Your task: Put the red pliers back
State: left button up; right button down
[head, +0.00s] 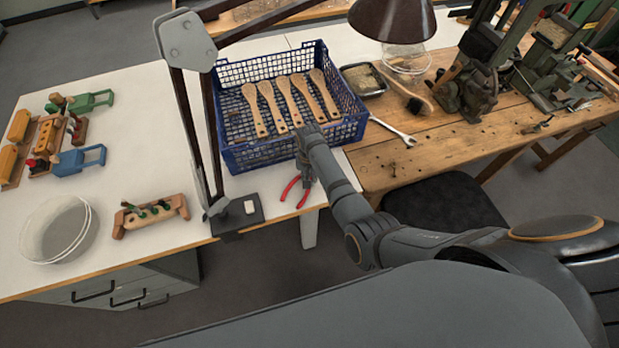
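The red pliers (290,188) show near the front edge of the white table, right of the black lamp base. Their two red handles are spread and point toward the front. My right gripper (307,174) is right at the pliers' head, below the end of my grey arm. The fingers are small, dark and partly hidden by the arm, so I cannot tell whether they are closed on the pliers or only beside them. I also cannot tell whether the pliers touch the table. My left gripper is not in view.
The lamp base (236,214) with a white block is close on the left. A wrench (393,130) lies on the wooden bench (400,165). A wooden rack (150,214) and round bin (58,230) stand farther left.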

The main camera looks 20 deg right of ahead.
jog(key=shift+f, duration=0.1)
jog(key=c, duration=1.3)
grip_release()
notch_tip(320, 180, up, 12)
